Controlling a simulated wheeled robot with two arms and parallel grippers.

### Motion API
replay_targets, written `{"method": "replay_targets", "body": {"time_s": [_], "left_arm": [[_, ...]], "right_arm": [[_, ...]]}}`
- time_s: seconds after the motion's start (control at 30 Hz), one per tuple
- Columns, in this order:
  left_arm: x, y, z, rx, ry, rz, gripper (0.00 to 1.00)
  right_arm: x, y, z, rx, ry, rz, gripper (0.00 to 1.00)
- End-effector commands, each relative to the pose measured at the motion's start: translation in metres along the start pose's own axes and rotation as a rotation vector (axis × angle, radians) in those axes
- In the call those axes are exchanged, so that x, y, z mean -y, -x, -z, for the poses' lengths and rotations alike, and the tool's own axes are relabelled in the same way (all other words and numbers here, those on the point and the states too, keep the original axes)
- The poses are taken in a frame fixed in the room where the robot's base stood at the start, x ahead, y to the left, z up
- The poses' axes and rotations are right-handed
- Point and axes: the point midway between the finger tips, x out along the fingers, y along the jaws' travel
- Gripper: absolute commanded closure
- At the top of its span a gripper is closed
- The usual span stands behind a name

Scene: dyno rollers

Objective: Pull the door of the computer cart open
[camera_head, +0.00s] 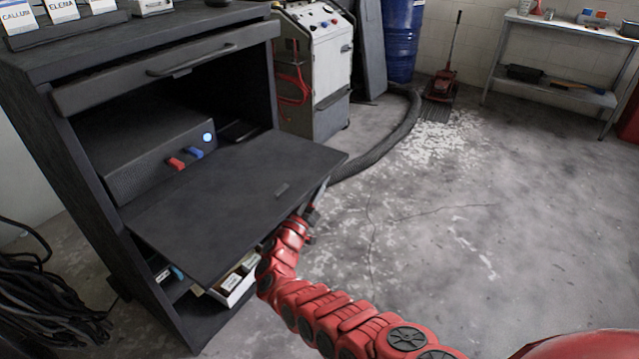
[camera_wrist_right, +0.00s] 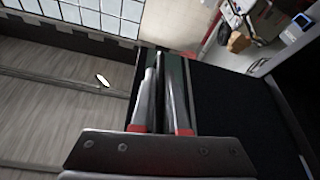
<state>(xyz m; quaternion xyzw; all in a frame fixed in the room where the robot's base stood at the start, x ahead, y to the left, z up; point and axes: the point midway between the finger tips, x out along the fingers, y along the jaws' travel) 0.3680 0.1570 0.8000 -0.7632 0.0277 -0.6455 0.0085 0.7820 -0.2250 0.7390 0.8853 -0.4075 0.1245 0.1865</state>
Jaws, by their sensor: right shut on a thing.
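The dark computer cart (camera_head: 45,130) stands at the left in the head view. My left gripper is not in view.
A computer box (camera_head: 150,165) with a red and a blue plug sits inside the cart. A drawer front (camera_head: 165,75) is above it. A white machine (camera_head: 322,70) and a thick hose (camera_head: 385,145) stand behind. Cables (camera_head: 45,300) lie at left. The floor at right is clear.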

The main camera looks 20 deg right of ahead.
Motion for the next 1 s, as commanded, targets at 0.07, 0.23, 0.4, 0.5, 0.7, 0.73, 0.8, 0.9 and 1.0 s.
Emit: {"method": "replay_targets", "body": {"time_s": [0.07,0.23,0.4,0.5,0.7,0.73,0.8,0.9,1.0], "left_arm": [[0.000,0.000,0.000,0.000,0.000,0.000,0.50],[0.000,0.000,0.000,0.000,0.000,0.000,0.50],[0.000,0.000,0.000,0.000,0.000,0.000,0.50],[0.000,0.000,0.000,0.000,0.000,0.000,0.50],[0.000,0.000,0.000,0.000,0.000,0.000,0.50],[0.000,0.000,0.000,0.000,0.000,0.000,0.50],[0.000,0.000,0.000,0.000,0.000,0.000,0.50],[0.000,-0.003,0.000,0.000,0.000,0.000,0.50],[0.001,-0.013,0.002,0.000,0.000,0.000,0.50]], "right_arm": [[0.000,0.000,0.000,0.000,0.000,0.000,1.00],[0.000,0.000,0.000,0.000,0.000,0.000,1.00],[0.000,0.000,0.000,0.000,0.000,0.000,1.00],[0.000,0.000,0.000,0.000,0.000,0.000,1.00],[0.000,0.000,0.000,0.000,0.001,0.000,1.00],[0.000,0.000,0.000,0.000,0.001,0.000,1.00],[0.000,0.000,0.000,0.000,0.001,0.000,1.00],[-0.001,-0.001,0.002,0.000,0.004,0.001,1.00],[-0.002,-0.003,0.008,0.000,0.016,0.006,1.00]]}}
